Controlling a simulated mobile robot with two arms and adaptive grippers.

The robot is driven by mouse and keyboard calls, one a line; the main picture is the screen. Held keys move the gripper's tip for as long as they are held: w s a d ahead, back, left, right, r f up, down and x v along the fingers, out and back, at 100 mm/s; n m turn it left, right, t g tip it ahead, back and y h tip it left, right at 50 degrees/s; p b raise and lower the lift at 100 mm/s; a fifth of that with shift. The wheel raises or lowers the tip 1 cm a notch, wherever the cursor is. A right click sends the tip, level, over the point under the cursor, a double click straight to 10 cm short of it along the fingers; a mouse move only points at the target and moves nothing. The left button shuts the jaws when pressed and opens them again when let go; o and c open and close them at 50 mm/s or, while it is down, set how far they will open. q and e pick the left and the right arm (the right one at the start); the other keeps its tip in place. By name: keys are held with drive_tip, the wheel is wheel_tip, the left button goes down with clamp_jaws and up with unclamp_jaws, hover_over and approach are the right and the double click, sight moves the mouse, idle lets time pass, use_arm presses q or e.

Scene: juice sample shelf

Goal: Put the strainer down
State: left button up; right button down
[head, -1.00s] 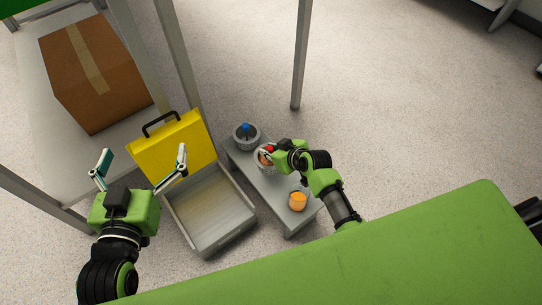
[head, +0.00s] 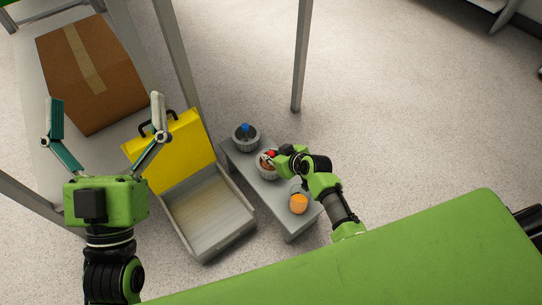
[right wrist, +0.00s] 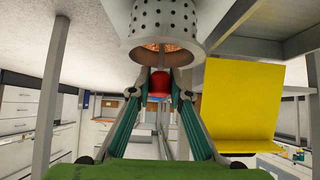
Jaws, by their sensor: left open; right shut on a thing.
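The strainer (right wrist: 166,25) is a grey metal cup with round holes. In the right wrist view it hangs at the top with its open, orange-brown inside facing my right gripper (right wrist: 160,88). That gripper is shut on a red knob (right wrist: 158,84) in front of the opening. In the head view the red-knobbed strainer (head: 267,171) is at the middle of the low grey bench (head: 270,203), partly hidden by my right gripper (head: 273,155). Whether its base touches the bench is hard to tell. My left gripper (head: 105,108) is open and empty, over the left side.
A similar grey container with a blue knob (head: 246,138) stands at the bench's far end, and an orange cup (head: 299,204) at its near end. An open yellow-lidded case (head: 176,158) is left of the bench. A cardboard box (head: 90,75) sits on the shelf.

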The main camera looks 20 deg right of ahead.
use_arm(q)
drive_tip(key=shift+s+r, duration=0.15)
drive_tip(key=shift+r, duration=0.05)
use_arm(e)
drive_tip(key=c, duration=1.9)
unclamp_jaws()
drive_tip(key=shift+f, duration=0.1)
use_arm(q)
drive_tip(key=shift+s+r, duration=0.1)
